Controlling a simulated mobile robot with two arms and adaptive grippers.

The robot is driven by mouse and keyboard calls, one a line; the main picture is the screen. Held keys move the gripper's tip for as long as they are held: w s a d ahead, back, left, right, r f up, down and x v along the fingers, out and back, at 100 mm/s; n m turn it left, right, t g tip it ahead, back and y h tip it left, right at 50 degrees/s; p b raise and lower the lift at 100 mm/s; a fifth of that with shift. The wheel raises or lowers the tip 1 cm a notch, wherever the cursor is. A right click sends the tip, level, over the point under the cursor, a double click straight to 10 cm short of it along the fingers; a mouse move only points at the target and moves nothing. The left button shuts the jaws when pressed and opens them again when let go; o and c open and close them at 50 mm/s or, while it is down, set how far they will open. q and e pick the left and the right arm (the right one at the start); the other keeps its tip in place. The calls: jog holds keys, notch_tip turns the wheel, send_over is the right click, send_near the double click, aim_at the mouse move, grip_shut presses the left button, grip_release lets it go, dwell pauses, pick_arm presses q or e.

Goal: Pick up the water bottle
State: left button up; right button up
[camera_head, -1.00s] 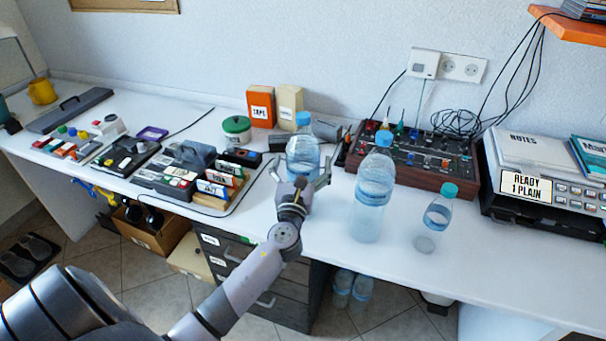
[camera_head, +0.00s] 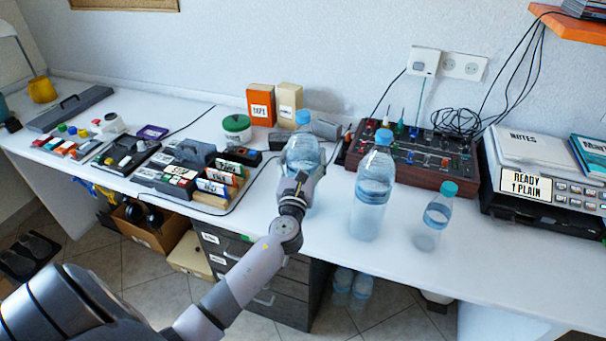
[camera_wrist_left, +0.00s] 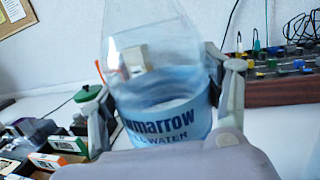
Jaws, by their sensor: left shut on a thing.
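A clear water bottle with a blue cap (camera_head: 303,119) stands on the white desk. My left gripper (camera_head: 301,172) is shut on this bottle, with its fingers at the bottle's two sides. In the left wrist view the bottle (camera_wrist_left: 160,60) fills the middle, with a blue label reading "WATER" in part, and the left gripper's fingers (camera_wrist_left: 165,105) press on both sides of it. The bottle's lower part is hidden behind the gripper. A larger blue-capped bottle (camera_head: 374,190) and a small teal-capped bottle (camera_head: 437,214) stand to the right. My right gripper is out of view.
A mixer with wooden sides (camera_head: 425,176) stands behind the bottles. An orange box (camera_head: 261,104), a beige box (camera_head: 289,104) and a green-lidded jar (camera_head: 236,128) stand behind left. Cases and trays crowd the desk's left. The front desk strip (camera_head: 330,238) is clear.

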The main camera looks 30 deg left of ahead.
pick_arm(q)
jog(key=c, duration=0.9)
jog(key=shift+r, duration=0.35)
jog(key=shift+c, duration=0.5)
jog(key=shift+w+a+f, duration=0.1)
